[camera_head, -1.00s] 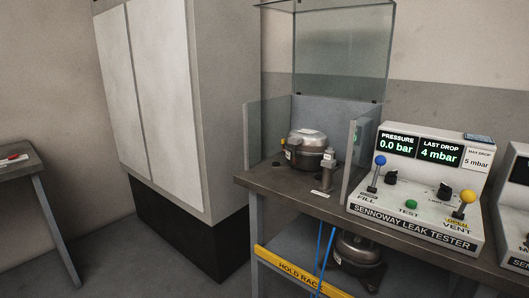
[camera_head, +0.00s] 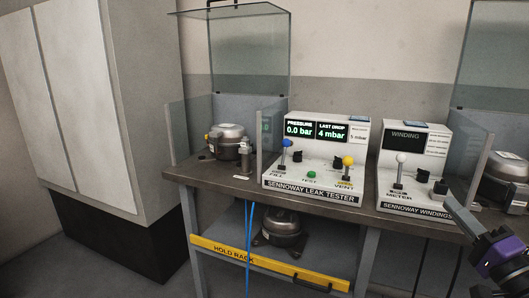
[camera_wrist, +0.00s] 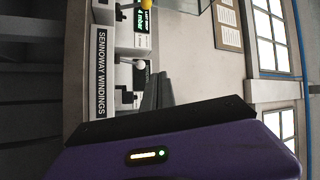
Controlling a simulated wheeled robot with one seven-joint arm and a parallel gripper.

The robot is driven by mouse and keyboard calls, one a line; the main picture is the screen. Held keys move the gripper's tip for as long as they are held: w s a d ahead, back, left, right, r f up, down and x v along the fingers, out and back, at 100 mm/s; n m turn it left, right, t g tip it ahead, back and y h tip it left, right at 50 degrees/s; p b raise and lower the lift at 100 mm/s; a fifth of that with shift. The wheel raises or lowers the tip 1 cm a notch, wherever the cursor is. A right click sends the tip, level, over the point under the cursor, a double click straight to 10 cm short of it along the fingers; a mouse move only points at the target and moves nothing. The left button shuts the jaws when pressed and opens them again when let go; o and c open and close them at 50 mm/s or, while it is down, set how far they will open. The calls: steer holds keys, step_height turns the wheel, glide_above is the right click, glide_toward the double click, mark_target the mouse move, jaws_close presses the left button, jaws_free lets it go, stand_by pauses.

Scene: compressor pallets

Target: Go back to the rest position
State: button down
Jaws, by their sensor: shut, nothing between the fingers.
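My gripper (camera_head: 459,214) is at the right edge of the head view, in front of the Sennoway Windings box, its grey fingers together and empty. In the wrist view, my gripper (camera_wrist: 158,88) points up past the purple wrist housing, also with nothing between the fingers. No rest mark or stand for the arm shows in these frames.
Another compressor (camera_head: 282,229) sits on the shelf below, behind the yellow hold rack bar (camera_head: 265,262). A tall cabinet (camera_head: 145,110) stands left. Floor is clear at lower left.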

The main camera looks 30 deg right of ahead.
steer(key=s+a+f+n+g+h, duration=0.2)
steer(key=a+f+n, duration=0.1)
steer(key=a+f, duration=0.35)
steer(key=s+a+f+n+g+h, duration=0.25)
steer(key=a+f, duration=0.25)
steer(key=f, duration=0.3)
steer(key=s+a+f+n+y, duration=0.2)
steer(key=s+a+n+y, duration=0.15)
steer(key=s+a, duration=0.4)
steer(key=s+a+f+n+g+y, duration=0.1)
steer(key=s+a+f+n+y, duration=0.25)
steer(key=a, duration=0.65)
steer(key=s+a+f+n+y, duration=0.2)
steer(key=s+a+n+y, duration=0.15)
steer(key=s+a, duration=0.4)
step_height(320, 180, up, 19)
steer(key=w+a+p, duration=0.1)
steer(key=p, duration=1.8)
steer(key=shift+a+n, duration=0.3)
steer(key=shift+a, duration=0.05)
